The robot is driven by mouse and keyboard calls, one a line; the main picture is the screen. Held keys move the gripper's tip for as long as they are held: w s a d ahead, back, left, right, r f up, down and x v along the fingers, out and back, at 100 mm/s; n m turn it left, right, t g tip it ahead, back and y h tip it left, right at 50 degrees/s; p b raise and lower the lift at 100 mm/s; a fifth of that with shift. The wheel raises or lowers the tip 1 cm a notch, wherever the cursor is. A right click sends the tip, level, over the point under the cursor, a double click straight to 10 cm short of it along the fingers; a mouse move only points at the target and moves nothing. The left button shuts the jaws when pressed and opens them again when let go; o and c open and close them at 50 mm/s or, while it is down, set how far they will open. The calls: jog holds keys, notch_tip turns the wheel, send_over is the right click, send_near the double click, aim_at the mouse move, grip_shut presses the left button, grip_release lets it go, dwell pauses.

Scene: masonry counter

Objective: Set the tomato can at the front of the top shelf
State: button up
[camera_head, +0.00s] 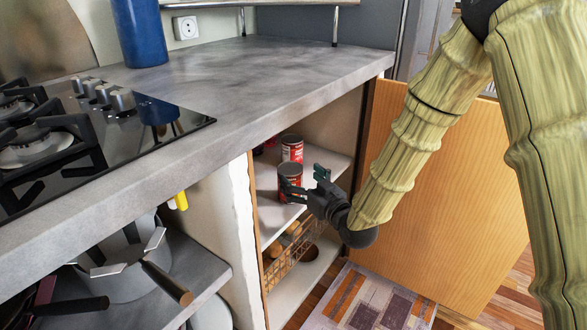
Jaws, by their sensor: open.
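Two red cans show inside the open cupboard under the counter in the head view. The nearer red can (289,190) stands upright at the front of the upper shelf (333,166). The other red can (292,149) stands behind it. I cannot read which is the tomato can. My gripper (298,182) is open at the front of the cupboard, its dark green fingers at the nearer can and partly covering it. I cannot tell whether the fingers touch it.
The wooden cupboard door (445,200) stands open to the right, behind my arm. A wire basket (290,255) with round brown items sits on the lower shelf. The grey counter (260,70) overhangs the cupboard. Pots (120,265) stand lower left; a rug (365,300) lies on the floor.

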jog(key=p+v, duration=0.1)
jog(key=v, duration=0.5)
jog(key=s+d+f+m+g+h, duration=0.1)
jog(key=s+d+f+g+h, duration=0.15)
jog(key=s+f, duration=0.45)
jog(key=s+d+f+m+g+h, duration=0.1)
jog(key=s+d+f+m+g, duration=0.15)
jog(key=f, duration=0.85)
jog(key=s+d+f+g+h, duration=0.25)
jog(key=s+f, duration=0.25)
jog(key=f, duration=0.4)
jog(key=s+d+f+m+g+h, duration=0.1)
jog(key=s+d+f+g, duration=0.1)
jog(key=s, duration=0.7)
jog(key=s+d+f+m+g+h, duration=0.1)
jog(key=s+d+f+g, duration=0.2)
jog(key=s+f, duration=0.4)
jog(key=s+d+f+m+g+h, duration=0.1)
jog(key=s+d+f, duration=0.3)
jog(key=s, duration=0.7)
jog(key=shift+f+g+h, duration=0.15)
jog(key=shift+g+h, duration=0.15)
jog(key=shift+g, duration=0.55)
jog(key=shift+c, duration=0.2)
